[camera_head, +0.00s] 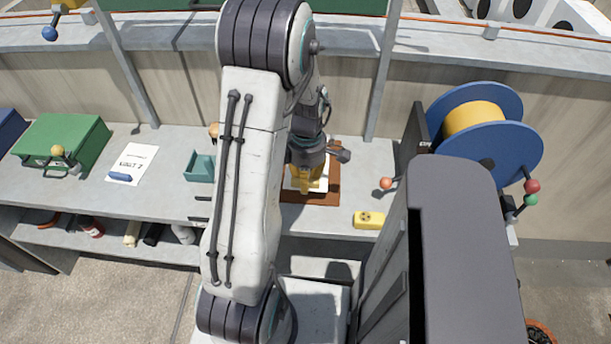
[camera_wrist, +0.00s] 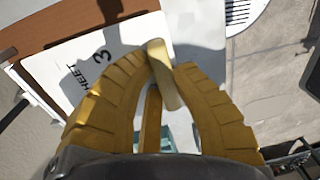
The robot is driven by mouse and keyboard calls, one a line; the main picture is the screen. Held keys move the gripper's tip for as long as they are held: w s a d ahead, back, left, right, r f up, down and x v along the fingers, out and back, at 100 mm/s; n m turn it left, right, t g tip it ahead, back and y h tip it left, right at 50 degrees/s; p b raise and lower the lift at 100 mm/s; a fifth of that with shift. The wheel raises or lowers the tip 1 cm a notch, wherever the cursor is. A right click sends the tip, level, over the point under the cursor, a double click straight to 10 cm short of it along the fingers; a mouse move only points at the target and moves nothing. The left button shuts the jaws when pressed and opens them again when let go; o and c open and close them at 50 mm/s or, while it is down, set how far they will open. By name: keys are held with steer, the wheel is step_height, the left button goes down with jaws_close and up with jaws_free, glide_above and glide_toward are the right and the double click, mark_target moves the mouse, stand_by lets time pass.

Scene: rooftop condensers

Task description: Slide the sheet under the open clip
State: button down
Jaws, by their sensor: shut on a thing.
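A white sheet marked "SHEET 3" (camera_wrist: 95,75) lies over a brown board (camera_wrist: 50,27) in the wrist view. A cream bar (camera_wrist: 163,75) sits at the sheet's edge, between my yellow fingers. My gripper (camera_wrist: 165,72) is shut on this bar. In the head view my gripper (camera_head: 308,183) points down over the brown board (camera_head: 325,197), and part of the sheet (camera_head: 291,182) shows beside it. The arm hides much of the sheet and board there. I cannot make out the open clip clearly in either view.
Left on the grey bench lie another printed sheet (camera_head: 135,158) with a blue bar, a green case (camera_head: 62,141) and a teal holder (camera_head: 199,167). A yellow block (camera_head: 369,220) is near the front edge. A blue reel (camera_head: 485,130) stands right.

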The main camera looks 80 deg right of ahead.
mark_target(306, 197)
steer(key=shift+f+b, duration=1.35)
steer(key=shift+f, duration=0.9)
steer(key=shift+w+d+f+b, duration=0.1)
steer(key=shift+d+f+b, duration=0.05)
steer(key=shift+d, duration=0.9)
steer(key=shift+w+d+f+b, duration=0.1)
steer(key=shift+d+b, duration=0.05)
steer(key=shift+d, duration=0.9)
steer(key=shift+d, duration=0.15)
steer(key=shift+f+b, duration=0.45)
steer(key=c, duration=1.1)
jaws_free()
steer(key=r, duration=1.2)
steer(key=shift+d, duration=0.3)
